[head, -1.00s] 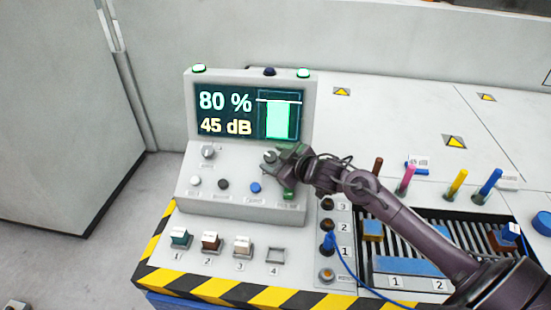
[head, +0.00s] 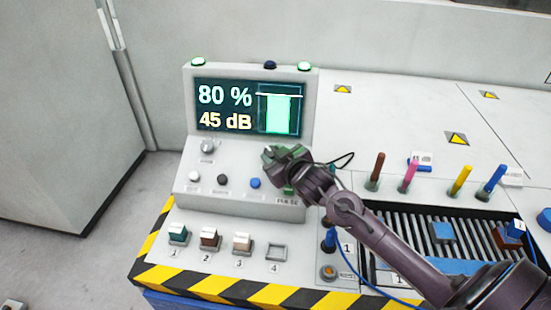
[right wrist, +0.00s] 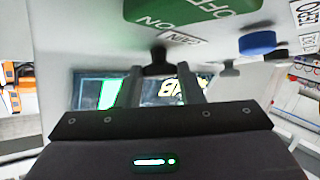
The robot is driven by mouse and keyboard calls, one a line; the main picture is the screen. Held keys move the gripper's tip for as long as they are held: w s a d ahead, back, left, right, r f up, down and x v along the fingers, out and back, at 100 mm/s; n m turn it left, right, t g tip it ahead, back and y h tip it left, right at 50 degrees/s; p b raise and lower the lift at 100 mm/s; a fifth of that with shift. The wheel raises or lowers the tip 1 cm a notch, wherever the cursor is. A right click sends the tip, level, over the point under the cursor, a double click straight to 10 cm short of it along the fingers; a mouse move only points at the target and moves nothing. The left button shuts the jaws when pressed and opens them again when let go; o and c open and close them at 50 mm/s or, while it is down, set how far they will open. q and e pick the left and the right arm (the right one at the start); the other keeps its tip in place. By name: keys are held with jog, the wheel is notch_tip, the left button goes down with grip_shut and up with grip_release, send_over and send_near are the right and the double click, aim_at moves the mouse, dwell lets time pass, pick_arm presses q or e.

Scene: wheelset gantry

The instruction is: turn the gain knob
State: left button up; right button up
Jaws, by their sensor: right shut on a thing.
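The gain knob (right wrist: 156,64) is dark and sits between the fingers of my right gripper in the right wrist view, beside a white label (right wrist: 180,32) reading GAIN. My right gripper (head: 271,156) is shut on it at the right side of the sloped console face (head: 230,168). In the head view the gripper hides the knob. The console screen (head: 250,108) reads 80 % and 45 dB, with a green bar under a pale line. My left gripper is not in view.
A grey knob (head: 207,146) and white, black and blue buttons (head: 255,183) are on the console left of my gripper. A roller bed (head: 400,225) with blocks and several coloured pegs (head: 461,180) lie to the right.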

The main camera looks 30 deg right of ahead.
jog(key=m, duration=0.1)
jog(key=m+h+b, duration=0.1)
jog(key=h+b, duration=0.1)
jog(key=shift+a+f+m, duration=0.25)
jog(key=shift+a+m, duration=0.1)
jog(key=shift+m, duration=0.05)
jog(key=shift+r+m+h, duration=0.15)
jog(key=shift+m+h, duration=0.55)
jog(key=shift+h, duration=0.2)
jog(key=shift+m+h, duration=0.5)
jog(key=shift+m, duration=0.1)
jog(key=shift+h, duration=0.3)
jog(key=o, duration=1)
jog(key=shift+w, duration=0.1)
jog(key=shift+c, duration=0.2)
jog(key=shift+a, duration=0.1)
jog(key=v, duration=0.8)
jog(key=shift+r, duration=0.1)
